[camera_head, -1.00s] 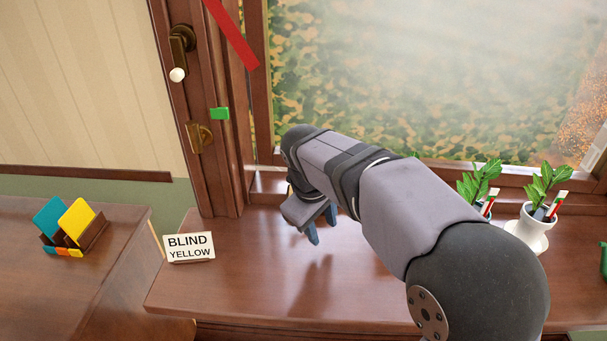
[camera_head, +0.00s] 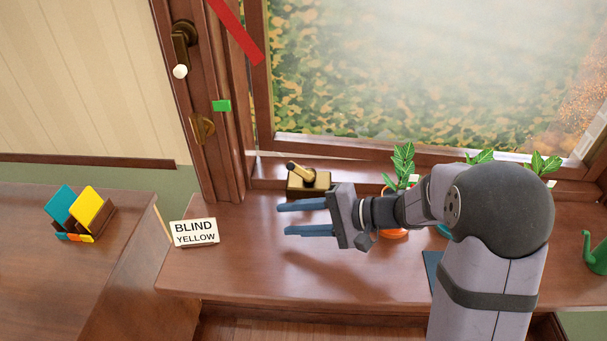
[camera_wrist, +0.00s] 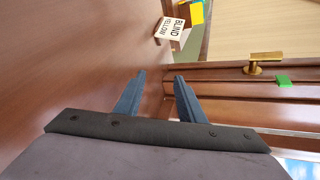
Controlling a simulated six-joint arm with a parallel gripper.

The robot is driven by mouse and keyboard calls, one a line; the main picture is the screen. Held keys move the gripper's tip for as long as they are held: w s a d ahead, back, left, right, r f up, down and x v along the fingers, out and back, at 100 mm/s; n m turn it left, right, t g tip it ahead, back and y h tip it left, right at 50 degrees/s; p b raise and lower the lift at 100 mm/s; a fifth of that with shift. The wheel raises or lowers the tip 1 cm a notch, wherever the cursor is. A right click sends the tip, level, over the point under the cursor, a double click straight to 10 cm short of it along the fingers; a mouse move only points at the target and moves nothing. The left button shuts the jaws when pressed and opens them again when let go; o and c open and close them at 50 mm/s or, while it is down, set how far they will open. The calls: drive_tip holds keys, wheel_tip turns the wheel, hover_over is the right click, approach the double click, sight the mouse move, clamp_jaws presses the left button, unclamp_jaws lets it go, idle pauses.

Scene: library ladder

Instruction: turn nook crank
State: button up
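A brass crank with a white knob (camera_head: 182,50) is mounted on the wooden post left of the window. A brass fitting with a lever (camera_head: 308,182) stands on the sill; I cannot tell which of the two is the nook crank. My gripper (camera_head: 283,219) is open and empty above the wooden counter, its blue fingers pointing left, in front of the sill fitting and apart from it. In the wrist view the open fingers (camera_wrist: 159,76) have nothing between them. A brass fitting (camera_wrist: 262,63) shows there at the right beside a green tab (camera_wrist: 283,81).
A "BLIND YELLOW" sign (camera_head: 195,232) stands on the counter (camera_head: 230,275) left of my gripper. A holder with teal and yellow cards (camera_head: 82,225) is farther left. A plant in an orange pot (camera_head: 402,165) is behind my arm. A green watering can (camera_head: 597,255) is at the right.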

sight(306, 176)
drive_tip(key=w+m+t, duration=0.1)
drive_tip(key=w+d+m+t, duration=0.1)
drive_tip(key=m, duration=0.1)
drive_tip(key=w+r+m+t+y, duration=0.1)
drive_tip(key=m+t, duration=0.1)
drive_tip(key=shift+w+d, duration=0.2)
drive_tip(key=shift+w, duration=0.1)
drive_tip(key=w+d+m+t, duration=0.1)
drive_tip(key=m, duration=0.1)
drive_tip(key=w+d+m+t, duration=0.2)
drive_tip(key=w+d+m+t+h, duration=0.1)
drive_tip(key=d+m+t, duration=0.1)
drive_tip(key=m, duration=0.1)
drive_tip(key=shift+w+r, duration=0.2)
drive_tip(key=shift+w, duration=0.1)
drive_tip(key=shift+p+x, duration=0.65)
drive_tip(key=shift+x, duration=3)
drive_tip(key=shift+w+d, duration=0.1)
drive_tip(key=shift+w, duration=0.05)
clamp_jaws()
drive_tip(key=shift+t, duration=0.4)
